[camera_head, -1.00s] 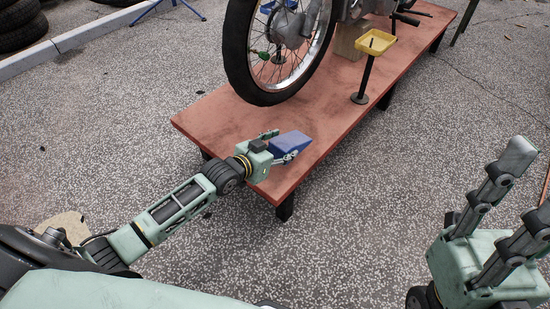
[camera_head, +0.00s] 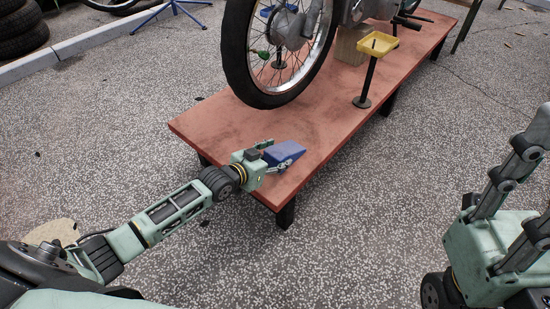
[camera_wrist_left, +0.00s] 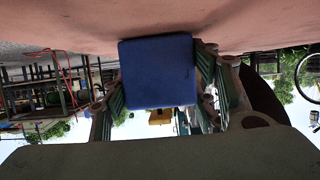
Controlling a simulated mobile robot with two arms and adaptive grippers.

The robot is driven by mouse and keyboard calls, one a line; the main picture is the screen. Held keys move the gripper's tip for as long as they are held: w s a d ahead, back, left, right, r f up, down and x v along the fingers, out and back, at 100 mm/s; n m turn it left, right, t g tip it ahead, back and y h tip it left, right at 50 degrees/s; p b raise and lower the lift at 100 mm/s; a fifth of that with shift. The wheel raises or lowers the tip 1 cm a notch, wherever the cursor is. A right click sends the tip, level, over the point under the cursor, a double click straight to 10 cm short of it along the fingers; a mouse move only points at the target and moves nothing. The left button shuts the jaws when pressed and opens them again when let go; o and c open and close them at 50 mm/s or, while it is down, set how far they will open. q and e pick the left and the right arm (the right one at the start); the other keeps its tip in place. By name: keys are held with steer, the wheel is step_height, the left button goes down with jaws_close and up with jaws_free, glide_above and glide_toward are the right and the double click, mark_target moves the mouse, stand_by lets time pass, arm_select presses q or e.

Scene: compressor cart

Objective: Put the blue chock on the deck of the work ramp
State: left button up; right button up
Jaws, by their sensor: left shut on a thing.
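The blue chock (camera_head: 286,151) is a wedge held at the near end of the work ramp's reddish deck (camera_head: 215,120). My left gripper (camera_head: 277,156) is shut on it, one finger on each side. In the left wrist view, the chock (camera_wrist_left: 158,72) fills the space between the fingers (camera_wrist_left: 160,88), with the deck (camera_wrist_left: 250,25) close against it in that upturned picture. I cannot tell whether the chock touches the deck. My right gripper (camera_head: 530,190) is at the right edge, partly cut off, with its fingers apart and nothing between them.
A motorcycle's front wheel (camera_head: 262,85) stands on the deck behind the chock. A post with a yellow tray (camera_head: 378,44) rises on the right side of the ramp. The deck around the chock is bare. Tyres (camera_head: 20,32) are stacked at the far left.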

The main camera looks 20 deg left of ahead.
arm_select(q)
steer(key=o, duration=1.5)
steer(key=shift+f, duration=0.1)
